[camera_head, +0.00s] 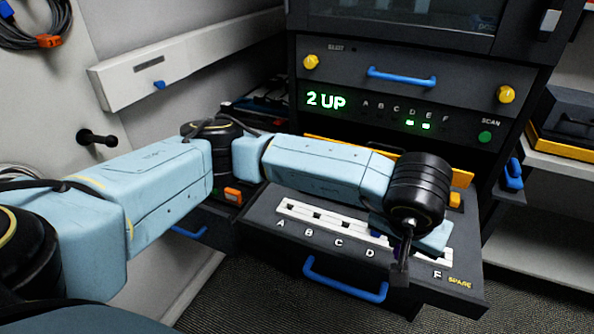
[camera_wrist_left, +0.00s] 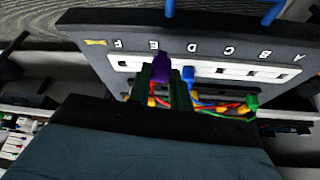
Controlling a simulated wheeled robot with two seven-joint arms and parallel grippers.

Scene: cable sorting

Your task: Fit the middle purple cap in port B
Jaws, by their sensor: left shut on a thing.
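A purple cap (camera_wrist_left: 160,68) stands at port E of the white port strip (camera_wrist_left: 122,63) in the left wrist view. My left gripper (camera_wrist_left: 172,96) is shut on it. I cannot tell whether the cap is seated in the port or just clear of it. In the head view my left gripper (camera_head: 401,264) points down over the strip between D and F, and mostly hides the cap. Port B (camera_head: 317,215) looks empty, second from the left. A blue cap (camera_wrist_left: 188,74) sits at port D, beside the purple one. My right gripper is not in view.
The strip lies on a pulled-out drawer with a blue handle (camera_head: 345,282). Red, green and blue cables and a green plug (camera_wrist_left: 250,102) lie behind the strip. A panel display (camera_head: 326,100) reads "2 UP", with green lights under D and E. The drawer's A to C side is clear.

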